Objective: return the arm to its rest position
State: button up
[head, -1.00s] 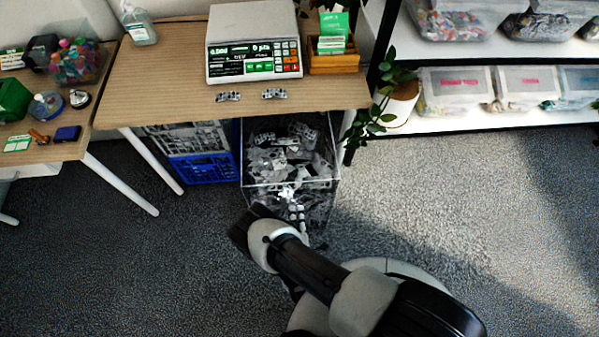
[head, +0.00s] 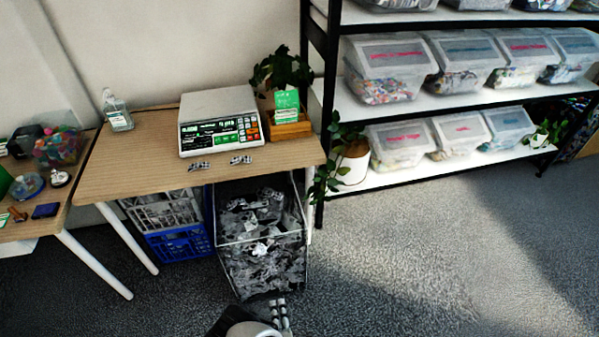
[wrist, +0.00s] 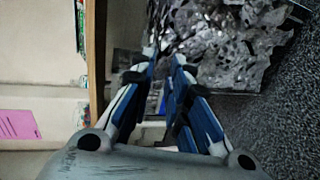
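My gripper (head: 279,306) shows at the bottom of the head view, just in front of the clear bin, with part of my arm below it. Most of my arm is out of the picture. In the wrist view my gripper (wrist: 164,57) has its two blue and white fingers close together, with a narrow gap and nothing held between them. The clear bin (head: 262,238) stands on the floor under the table, filled with grey crumpled pieces. It also shows beyond the fingertips in the wrist view (wrist: 225,45).
A wooden table (head: 130,160) carries a scale (head: 220,122), a bottle (head: 116,110) and two small grey pieces (head: 240,160). A blue crate (head: 180,243) stands beside the bin. A shelf (head: 440,165) with tubs and a potted plant (head: 350,165) are at right. The carpet at right is clear.

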jog(key=w+a+r+m+g+h, duration=0.1)
jog(key=w+a+r+m+g, duration=0.1)
jog(key=w+a+r+m, duration=0.4)
jog(key=w+a+r+m+g+h, duration=0.1)
jog(key=w+a+r+m, duration=0.15)
jog(key=w+r, duration=0.65)
jog(key=w+d+r+m+g+y, duration=0.1)
jog(key=w+d+r+m+g, duration=0.15)
jog(key=r, duration=0.75)
jog(key=w+d+r+m+g, duration=0.1)
jog(key=w+r, duration=0.2)
jog(key=r, duration=0.6)
jog(key=s+d+r+m+g, duration=0.1)
jog(key=s+d+r+m, duration=0.1)
jog(key=s+d+r, duration=0.35)
jog(key=s+d+r+m, duration=0.1)
jog(key=s+d+r, duration=0.2)
jog(key=d+r, duration=0.55)
jog(key=s+d+r+m+g, duration=0.1)
jog(key=s+d+r, duration=0.1)
jog(key=s+d, duration=0.2)
jog(key=s+d+r+m+g+h, duration=0.1)
jog(key=s+d+r+m, duration=0.1)
jog(key=s, duration=0.9)
jog(key=s+d+r+m+g+h, duration=0.1)
jog(key=s+d+r, duration=0.3)
jog(key=s, duration=0.4)
jog(key=shift+s+d+m, duration=0.15)
jog(key=shift+d+m, duration=0.45)
jog(key=shift+d, duration=0.25)
